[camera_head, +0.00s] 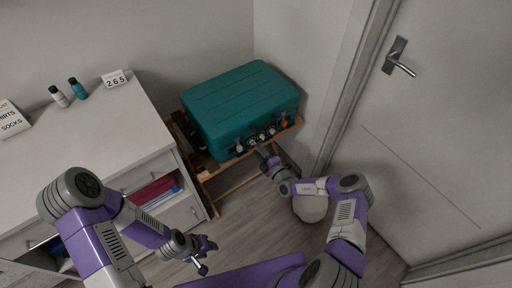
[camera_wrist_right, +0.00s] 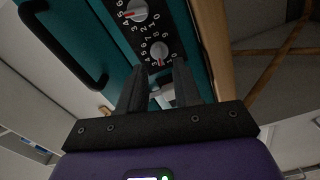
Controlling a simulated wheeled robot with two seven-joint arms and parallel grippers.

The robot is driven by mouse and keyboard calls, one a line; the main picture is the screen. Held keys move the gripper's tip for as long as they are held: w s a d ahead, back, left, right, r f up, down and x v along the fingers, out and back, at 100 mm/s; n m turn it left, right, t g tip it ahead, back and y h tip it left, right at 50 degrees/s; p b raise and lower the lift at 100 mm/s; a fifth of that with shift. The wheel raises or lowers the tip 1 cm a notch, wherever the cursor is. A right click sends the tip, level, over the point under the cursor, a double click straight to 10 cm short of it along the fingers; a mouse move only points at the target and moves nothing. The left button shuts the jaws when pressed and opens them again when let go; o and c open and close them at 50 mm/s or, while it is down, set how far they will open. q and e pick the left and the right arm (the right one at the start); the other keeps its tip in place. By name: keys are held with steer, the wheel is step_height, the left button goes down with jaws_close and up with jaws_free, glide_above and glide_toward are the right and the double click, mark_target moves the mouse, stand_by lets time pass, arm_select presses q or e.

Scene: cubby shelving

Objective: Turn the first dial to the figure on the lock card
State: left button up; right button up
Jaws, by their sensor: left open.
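A teal suitcase (camera_head: 240,100) lies on a wooden rack, with a row of small dials (camera_head: 262,136) on its front side. The lock card (camera_head: 115,79) on the dresser reads 265. My right gripper (camera_head: 262,155) is at the suitcase front, close to the left end of the dial row. In the right wrist view its two fingers (camera_wrist_right: 158,85) are apart, with something pale between them; whether they touch it is unclear. Beyond the tips show two numbered dials with red marks, a nearer one (camera_wrist_right: 158,50) and a farther one (camera_wrist_right: 135,10). My left gripper (camera_head: 207,253) is open, low beside the dresser.
A white dresser (camera_head: 130,120) stands at the left with two small bottles (camera_head: 68,92), a sign (camera_head: 10,118) and an open drawer of folded cloth (camera_head: 155,190). A door (camera_head: 440,130) with a lever handle is at the right. A dark handle (camera_wrist_right: 60,45) shows beside the dials.

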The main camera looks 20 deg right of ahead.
steer(key=p+v, duration=0.1)
steer(key=v, duration=0.3)
steer(key=shift+s+d, duration=0.1)
steer(key=shift+s, duration=0.2)
steer(key=s+a+n+g+y, duration=0.7)
steer(key=s+a+n+g, duration=0.15)
steer(key=a+n, duration=0.5)
steer(key=s+a+n+g, duration=0.5)
steer(key=s+n+g, duration=0.2)
steer(key=s+n, duration=0.35)
steer(key=s+d+r+n+h, duration=0.1)
steer(key=s+d+n+h, duration=0.2)
steer(key=n, duration=1)
steer(key=s+d+r+n+h+p, duration=0.1)
steer(key=s+d+n+h, duration=0.3)
steer(key=n, duration=0.9)
steer(key=s+g+h, duration=0.1)
steer(key=s+h, duration=0.1)
steer(key=s, duration=0.2)
steer(key=shift+d+r, duration=0.15)
steer(key=shift+d, duration=0.05)
